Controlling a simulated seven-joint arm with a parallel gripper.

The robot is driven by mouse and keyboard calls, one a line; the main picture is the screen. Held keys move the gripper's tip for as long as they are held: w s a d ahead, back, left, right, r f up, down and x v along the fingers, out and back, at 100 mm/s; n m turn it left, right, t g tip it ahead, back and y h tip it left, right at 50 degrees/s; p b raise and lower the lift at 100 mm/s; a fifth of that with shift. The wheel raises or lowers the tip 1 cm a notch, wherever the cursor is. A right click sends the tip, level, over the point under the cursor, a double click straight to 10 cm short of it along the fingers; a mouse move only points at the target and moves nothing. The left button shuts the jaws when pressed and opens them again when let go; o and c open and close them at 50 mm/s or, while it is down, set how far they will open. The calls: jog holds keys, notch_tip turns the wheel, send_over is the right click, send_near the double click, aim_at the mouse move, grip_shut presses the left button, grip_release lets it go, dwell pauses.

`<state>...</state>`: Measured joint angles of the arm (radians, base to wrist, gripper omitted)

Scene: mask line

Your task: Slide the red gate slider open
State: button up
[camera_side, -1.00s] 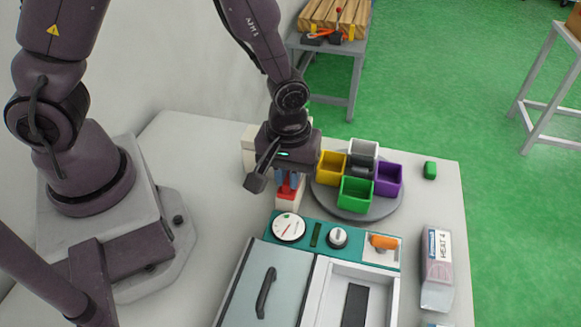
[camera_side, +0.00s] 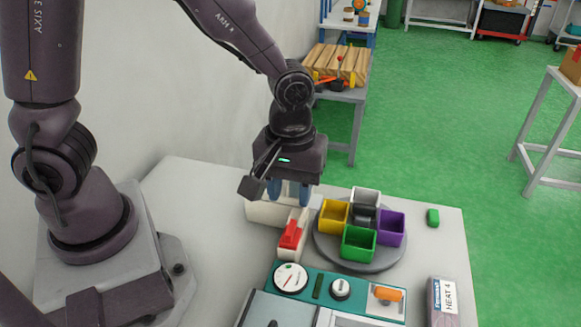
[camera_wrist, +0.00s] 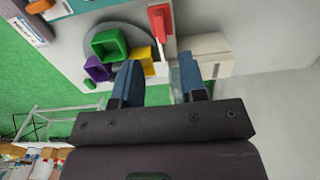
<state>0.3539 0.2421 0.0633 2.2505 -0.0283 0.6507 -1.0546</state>
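The red gate slider (camera_side: 291,234) sits on top of a narrow white housing (camera_side: 291,248), behind the teal control panel, and shows fully in the side view. In the wrist view the red slider (camera_wrist: 160,22) appears at the top, beyond the fingers. My gripper (camera_side: 288,195) hangs above and behind the slider in the side view, apart from it. In the wrist view my gripper (camera_wrist: 158,75) has its two blue fingers spread with nothing between them.
A grey turntable (camera_side: 352,262) with several coloured bins stands right of the slider. A white block (camera_side: 262,211) lies behind it. The teal panel (camera_side: 327,307) with dial and knobs is in front. A green piece (camera_side: 433,217) and a labelled pouch (camera_side: 442,302) lie to the right.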

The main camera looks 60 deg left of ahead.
notch_tip(320, 180, up, 4)
jog(key=shift+r, duration=0.2)
dwell(0.3)
jog(key=s+a+r+m+t, duration=0.5)
jog(key=s+a+r+m, duration=0.3)
jog(key=r, duration=0.4)
jog(key=shift+s+a+r+m+t, duration=0.3)
jog(key=shift+s+a+m, duration=0.1)
jog(key=shift+s+m, duration=0.15)
